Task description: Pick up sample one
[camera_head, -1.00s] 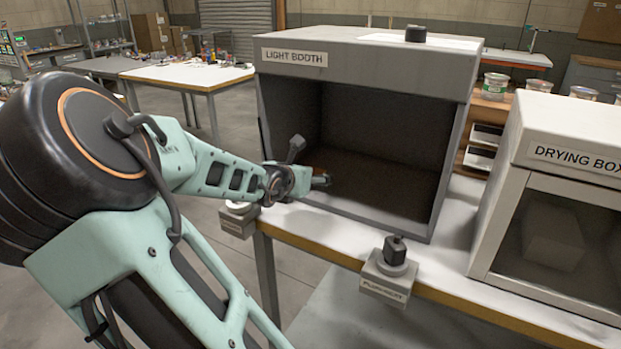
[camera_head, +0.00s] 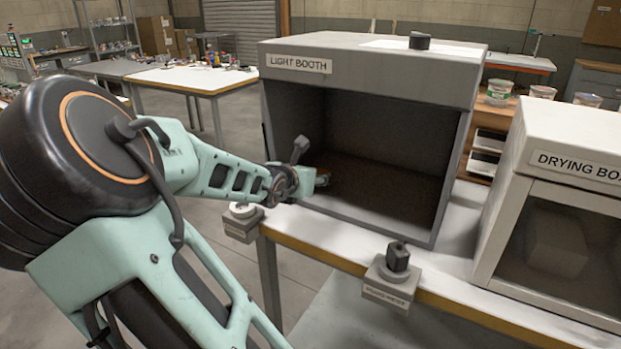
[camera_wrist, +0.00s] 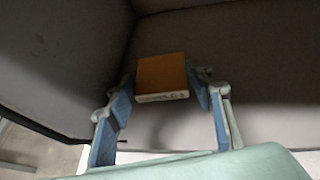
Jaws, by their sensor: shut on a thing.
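A small orange-brown block (camera_wrist: 162,72) with a white label on its near edge shows in the wrist view; the label's writing is too small to read surely. My gripper (camera_wrist: 163,90) is shut on it, with one blue-grey finger on each side. In the head view my gripper (camera_head: 318,182) is at the open front of the light booth (camera_head: 372,72), towards its left side. A small brown patch shows at the gripper's tip there. The contact between block and fingers is partly hidden.
The booth has side walls, a roof and a dark floor around the gripper. A drying box (camera_head: 580,130) stands to its right. Two small switch boxes (camera_head: 392,283) (camera_head: 242,224) sit on the white bench's front edge. Open floor lies to the left.

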